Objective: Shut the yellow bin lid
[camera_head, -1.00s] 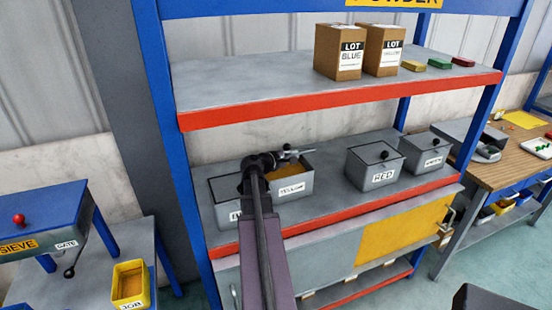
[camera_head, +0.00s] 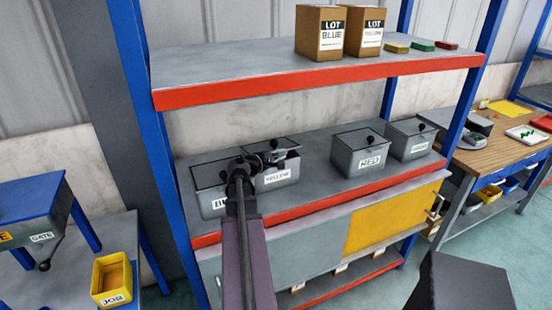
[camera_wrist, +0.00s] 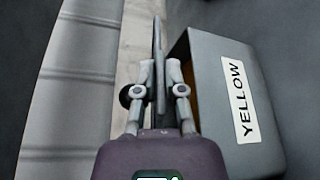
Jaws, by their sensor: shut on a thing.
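The yellow bin (camera_head: 277,179) is a grey box labelled YELLOW on the lower shelf, just right of the blue bin. My gripper (camera_head: 279,156) is over its top and hides part of it. In the wrist view, my gripper (camera_wrist: 160,78) is shut on the thin grey lid (camera_wrist: 158,45), seen edge-on between the fingers. A dark round knob shows left of the lid. The bin (camera_wrist: 222,85) stands to the right, with a narrow strip of its orange inside visible, so the lid looks not flat on the rim. The exact lid angle is hard to tell.
The blue bin (camera_head: 212,204) is close on the left, partly behind my arm. The red bin (camera_head: 361,152) and another lidded bin (camera_head: 411,140) stand to the right, past a bare shelf gap. The upper shelf (camera_head: 230,76) hangs above with two boxes.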

